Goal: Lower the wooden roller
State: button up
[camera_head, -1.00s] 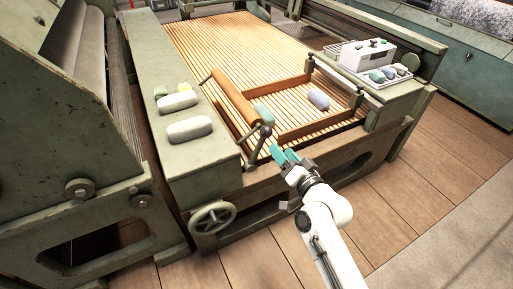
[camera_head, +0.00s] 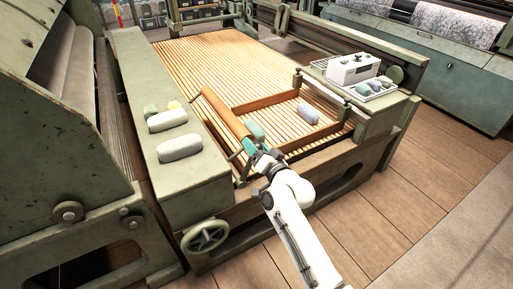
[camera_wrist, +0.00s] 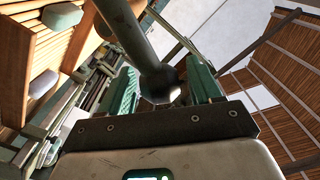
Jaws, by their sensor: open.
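The wooden roller (camera_head: 222,112) lies along the left side of the slatted apron (camera_head: 215,60), raised at the inner edge of the green side frame. A metal lever stands at its near end, mostly covered by my gripper in the head view. My gripper (camera_head: 250,147) is at that near end, with teal fingers. In the wrist view, my gripper (camera_wrist: 163,82) is open, with the lever's rod (camera_wrist: 130,32) and its rounded end (camera_wrist: 159,86) between the two fingers. I cannot tell whether either finger touches it.
Pale rolls (camera_head: 180,147) lie on the left frame. A white box (camera_head: 353,69) stands at right. A handwheel (camera_head: 205,236) projects in front.

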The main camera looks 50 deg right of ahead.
jog(key=shift+c, duration=0.2)
grip_shut()
dwell(0.4)
